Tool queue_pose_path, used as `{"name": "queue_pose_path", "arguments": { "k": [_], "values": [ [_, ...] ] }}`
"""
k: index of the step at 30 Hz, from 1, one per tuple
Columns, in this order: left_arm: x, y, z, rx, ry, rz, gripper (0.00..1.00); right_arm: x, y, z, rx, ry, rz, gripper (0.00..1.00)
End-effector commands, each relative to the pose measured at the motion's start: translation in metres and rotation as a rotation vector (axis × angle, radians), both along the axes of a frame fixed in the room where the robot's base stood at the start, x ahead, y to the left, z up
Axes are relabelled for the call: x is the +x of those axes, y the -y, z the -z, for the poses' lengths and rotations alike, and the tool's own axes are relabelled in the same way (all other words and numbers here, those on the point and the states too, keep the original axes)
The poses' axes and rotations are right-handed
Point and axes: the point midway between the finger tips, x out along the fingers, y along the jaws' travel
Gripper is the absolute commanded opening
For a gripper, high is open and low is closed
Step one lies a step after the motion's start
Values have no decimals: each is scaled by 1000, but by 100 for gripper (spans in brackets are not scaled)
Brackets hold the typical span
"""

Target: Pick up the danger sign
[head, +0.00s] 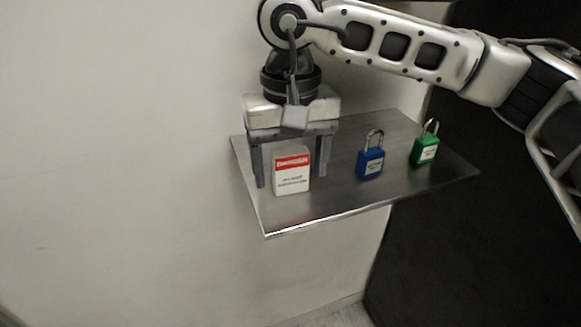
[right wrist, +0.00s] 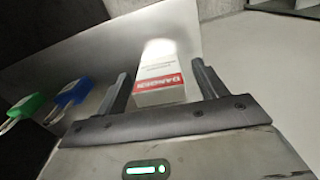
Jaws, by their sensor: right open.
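The danger sign (head: 291,172) is a small white block with a red band, standing upright near the left end of a metal shelf. It also shows in the right wrist view (right wrist: 160,76), between the two fingers. My right gripper (head: 289,186) points down over the sign with its fingers apart, one on each side. In the right wrist view the right gripper (right wrist: 163,80) is open, with a visible gap between the sign and the left finger; the right finger is closer to the sign. My left gripper is not in view.
A blue padlock (head: 370,161) and a green padlock (head: 425,149) stand on the shelf (head: 335,197) to the right of the sign. A pale wall (head: 120,160) lies to the left. A dark surface (head: 460,255) lies below right.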

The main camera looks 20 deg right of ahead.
Motion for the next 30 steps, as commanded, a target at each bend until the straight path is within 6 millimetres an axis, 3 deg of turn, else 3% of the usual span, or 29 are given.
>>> {"name": "queue_pose_path", "arguments": {
  "k": [5,10,23,30],
  "values": [
    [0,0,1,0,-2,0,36,0,0,0,0,0,1,71],
    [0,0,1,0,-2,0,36,0,0,0,0,0,1,24],
    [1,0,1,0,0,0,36,1,0,-6,1,1,1,23],
    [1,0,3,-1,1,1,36,-4,1,-37,3,4,0,23]
  ]
}}
